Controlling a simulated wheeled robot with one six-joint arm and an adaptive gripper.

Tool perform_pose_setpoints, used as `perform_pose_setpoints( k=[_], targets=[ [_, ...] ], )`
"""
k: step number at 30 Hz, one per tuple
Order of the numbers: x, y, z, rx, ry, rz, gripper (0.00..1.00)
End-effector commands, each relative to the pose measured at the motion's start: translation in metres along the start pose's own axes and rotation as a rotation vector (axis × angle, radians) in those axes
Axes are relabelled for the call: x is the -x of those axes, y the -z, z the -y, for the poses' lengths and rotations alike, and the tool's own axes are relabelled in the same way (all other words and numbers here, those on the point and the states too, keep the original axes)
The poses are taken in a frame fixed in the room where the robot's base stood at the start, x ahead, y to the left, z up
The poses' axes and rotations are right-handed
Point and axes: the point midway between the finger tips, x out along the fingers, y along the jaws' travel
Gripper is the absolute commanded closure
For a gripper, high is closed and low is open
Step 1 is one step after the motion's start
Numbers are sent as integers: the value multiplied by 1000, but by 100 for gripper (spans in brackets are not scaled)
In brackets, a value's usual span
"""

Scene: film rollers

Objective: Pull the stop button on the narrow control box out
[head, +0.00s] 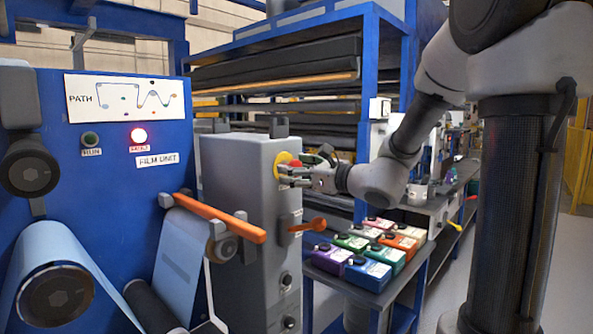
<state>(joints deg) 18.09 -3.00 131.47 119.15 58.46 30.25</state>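The narrow control box (236,215) is a tall grey cabinet right of the blue film unit. A yellow disc (282,160) with a red stop button (294,163) is high on its right-hand face. My gripper (287,176) reaches in from the right, its fingertips at the button and partly covering it. Whether the fingers touch or close around the button is too small to tell.
An orange lever (307,226) sticks out from the box below the button, with dark knobs lower down. Several coloured containers (368,273) stand on a bench at right. A blue roller rack (370,100) rises behind. The film unit (105,190) shows a lit red lamp (138,135).

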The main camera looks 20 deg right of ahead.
Motion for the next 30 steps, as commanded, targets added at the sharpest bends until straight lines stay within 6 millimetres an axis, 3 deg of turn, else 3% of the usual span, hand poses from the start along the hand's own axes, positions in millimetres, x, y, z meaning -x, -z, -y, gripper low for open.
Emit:
perform_pose_setpoints(
  k=[7,15,21,30],
  targets=[
    [14,0,1,0,3,0,37],
    [74,0,2,1,7,-1,37],
    [108,0,1,1,4,-1,37],
    [121,0,0,0,0,-1,37]
  ],
)
